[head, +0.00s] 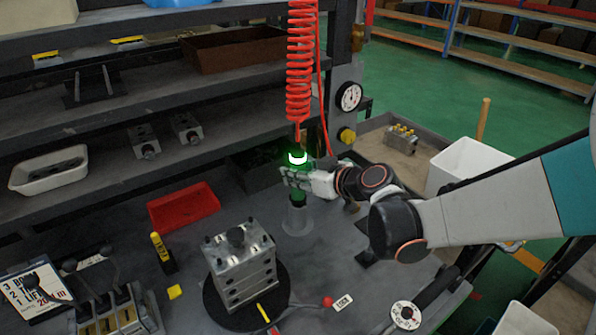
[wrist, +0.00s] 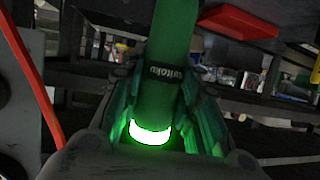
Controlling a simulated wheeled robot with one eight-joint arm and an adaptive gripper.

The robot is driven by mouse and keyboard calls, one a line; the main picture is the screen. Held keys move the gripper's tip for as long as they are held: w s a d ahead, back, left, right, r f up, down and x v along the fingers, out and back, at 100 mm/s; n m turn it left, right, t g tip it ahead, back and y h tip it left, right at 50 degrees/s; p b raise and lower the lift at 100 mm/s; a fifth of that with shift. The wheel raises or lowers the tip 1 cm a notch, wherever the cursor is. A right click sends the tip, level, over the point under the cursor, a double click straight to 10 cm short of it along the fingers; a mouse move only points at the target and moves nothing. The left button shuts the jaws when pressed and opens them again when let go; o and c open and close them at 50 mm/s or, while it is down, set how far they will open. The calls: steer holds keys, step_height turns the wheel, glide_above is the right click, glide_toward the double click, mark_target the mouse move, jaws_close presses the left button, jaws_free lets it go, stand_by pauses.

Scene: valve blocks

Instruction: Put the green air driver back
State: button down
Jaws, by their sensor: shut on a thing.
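The green air driver (head: 297,170) stands upright in the head view, with a glowing white-green ring near its top. It hangs below a red coiled hose (head: 299,70). My gripper (head: 300,180) reaches in from the right and is shut around the driver's body. In the wrist view the driver (wrist: 160,70) lies between the fingers of my gripper (wrist: 158,118), with its lit ring close to the palm. A clear cup-like holder (head: 297,220) stands on the bench directly below the driver. Whether the driver's lower end is inside it is hard to tell.
A metal valve block (head: 241,265) sits on a round black base in front of the holder. A red tray (head: 184,206) lies to the left. A pressure gauge (head: 349,97) is on the post behind, and a white bin (head: 466,165) stands at the right.

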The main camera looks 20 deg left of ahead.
steer(key=shift+f, duration=0.75)
stand_by(0.3)
steer(key=c, duration=1.1)
jaws_free()
steer(key=shift+s+d, duration=0.1)
steer(key=v, duration=1.1)
steer(key=shift+s+d+r, duration=0.2)
steer(key=shift+d, duration=0.1)
